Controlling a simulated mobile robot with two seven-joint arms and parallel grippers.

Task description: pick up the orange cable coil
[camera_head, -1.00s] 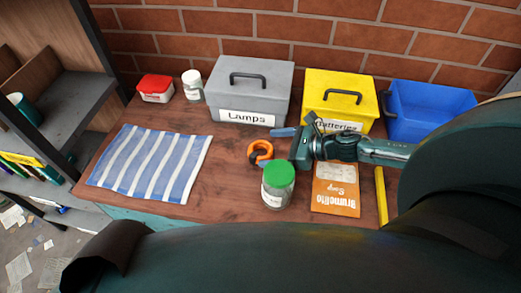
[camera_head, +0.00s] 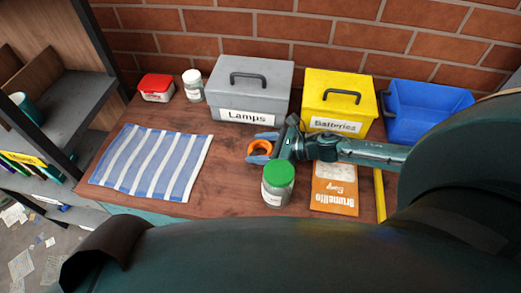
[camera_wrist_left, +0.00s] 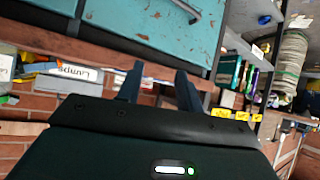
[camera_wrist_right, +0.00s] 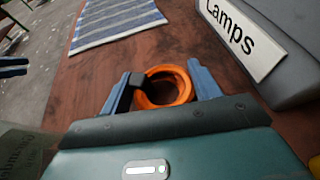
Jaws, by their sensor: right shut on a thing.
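The orange cable coil (camera_head: 259,149) is on the brown tabletop, left of the green-lidded jar. My right gripper (camera_head: 257,146) reaches in from the right, with its blue fingers on either side of the coil. In the right wrist view the coil (camera_wrist_right: 178,82) sits between the two fingertips, with a black part at its left side, and the gripper is shut on it. I cannot see any gap under the coil.
The jar (camera_head: 278,185) stands close in front of the right gripper. Behind are a grey Lamps box (camera_head: 250,88), a yellow Batteries box (camera_head: 338,98) and a blue bin (camera_head: 428,110).

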